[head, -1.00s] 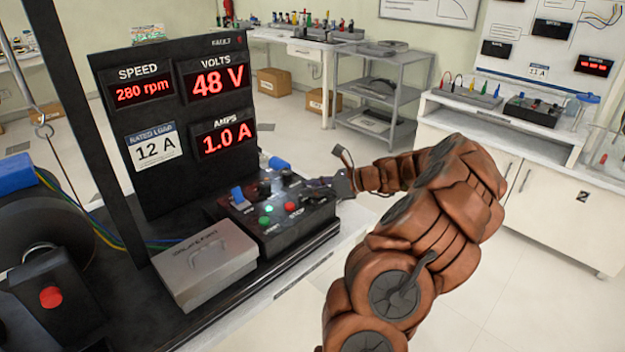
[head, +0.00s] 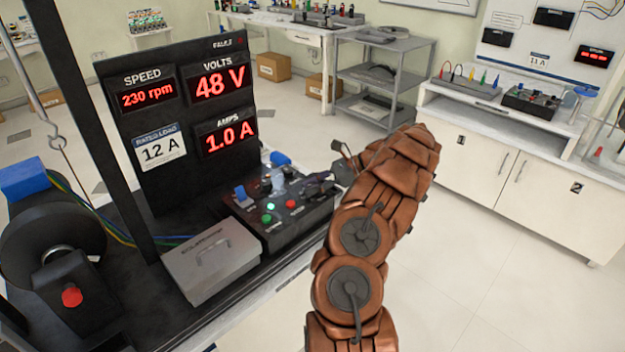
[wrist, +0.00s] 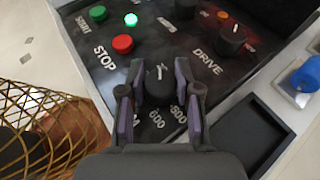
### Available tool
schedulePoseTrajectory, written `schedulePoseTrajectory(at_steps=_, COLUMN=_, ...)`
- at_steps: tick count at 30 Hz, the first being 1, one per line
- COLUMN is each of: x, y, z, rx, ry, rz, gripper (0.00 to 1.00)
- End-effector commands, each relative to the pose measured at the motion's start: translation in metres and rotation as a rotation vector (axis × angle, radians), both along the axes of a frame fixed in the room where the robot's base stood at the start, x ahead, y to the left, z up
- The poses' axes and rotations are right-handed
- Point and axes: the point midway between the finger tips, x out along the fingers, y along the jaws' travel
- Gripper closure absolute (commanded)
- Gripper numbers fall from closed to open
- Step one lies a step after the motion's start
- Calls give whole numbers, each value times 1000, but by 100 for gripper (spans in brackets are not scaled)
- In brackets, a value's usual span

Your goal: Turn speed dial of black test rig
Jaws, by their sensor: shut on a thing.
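The black test rig has an upright panel (head: 185,185) and a control box (head: 285,232) at its foot in the head view. Its speed display (head: 147,95) reads 230 rpm. In the wrist view, the black speed dial (wrist: 158,88) has a white pointer line and a printed scale with 600 and 800 beside it. My gripper (wrist: 158,100) is shut on this dial, one purple-padded finger on each side. In the head view my gripper (head: 316,185) is at the box's right end, and its hold on the dial is hard to see.
A grey metal case (head: 210,262) stands in front of the control box. In the wrist view, the drive knob (wrist: 231,38) and red stop button (wrist: 122,44) are beyond my fingers. A black tray (wrist: 255,130) lies to the right.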

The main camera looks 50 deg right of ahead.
Motion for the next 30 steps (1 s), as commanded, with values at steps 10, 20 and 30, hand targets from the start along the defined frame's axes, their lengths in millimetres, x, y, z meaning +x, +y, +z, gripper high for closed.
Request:
schedulePoseTrajectory(at_steps=10, x=-1, y=0, z=2, rx=3, ry=6, rz=120, gripper=100)
schedulePoseTrajectory(at_steps=20, x=0, y=0, z=0, rx=1, ry=4, rz=179, gripper=100)
schedulePoseTrajectory(at_steps=30, x=0, y=0, z=-1, rx=2, ry=1, rz=191, gripper=100)
